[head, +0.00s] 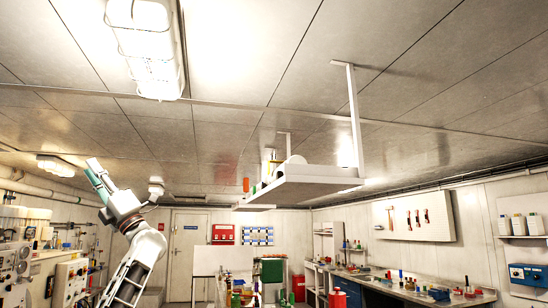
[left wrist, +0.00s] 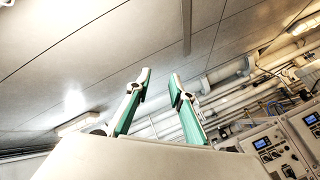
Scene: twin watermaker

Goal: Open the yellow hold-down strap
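My left gripper (head: 95,172) is raised toward the ceiling at the left of the head view. Its two green-padded fingers also show in the left wrist view (left wrist: 160,80), apart, with nothing between them. Behind them are only the ceiling and wall pipes, and they touch nothing that I can see. I cannot make out a yellow hold-down strap in either view. My right gripper is out of view.
A shelf (head: 300,184) with small items hangs from the ceiling, right of my left gripper. Panels with gauges (head: 70,280) stand at the lower left, below pipes (head: 50,190). A long workbench (head: 390,286) runs along the right. A door (head: 187,255) is at the back.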

